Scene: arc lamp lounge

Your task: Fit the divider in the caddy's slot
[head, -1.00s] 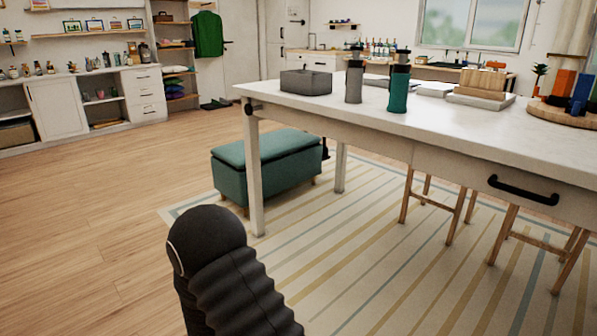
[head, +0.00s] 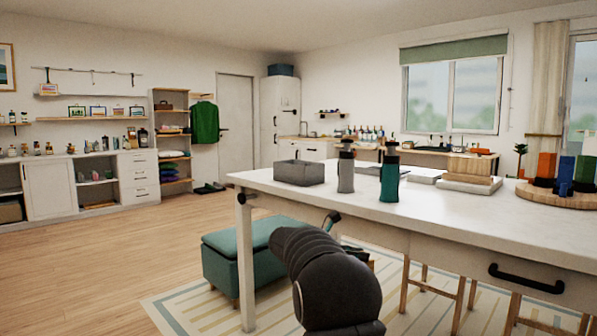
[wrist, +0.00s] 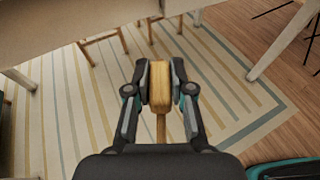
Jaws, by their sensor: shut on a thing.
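In the wrist view my gripper (wrist: 160,84) is shut on a tan wooden piece (wrist: 159,92), most likely the divider, seen nearly edge-on, with a thin stem-like part running down toward the palm. It is held in the air, with the striped rug and floor behind it.
Right of the box stand a grey bottle (head: 346,171) and a teal bottle (head: 390,178). Farther right are stacked boards (head: 469,184) and a round wooden tray (head: 556,196) with coloured blocks. A teal bench (head: 222,262) is beside the table. Open floor lies left.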

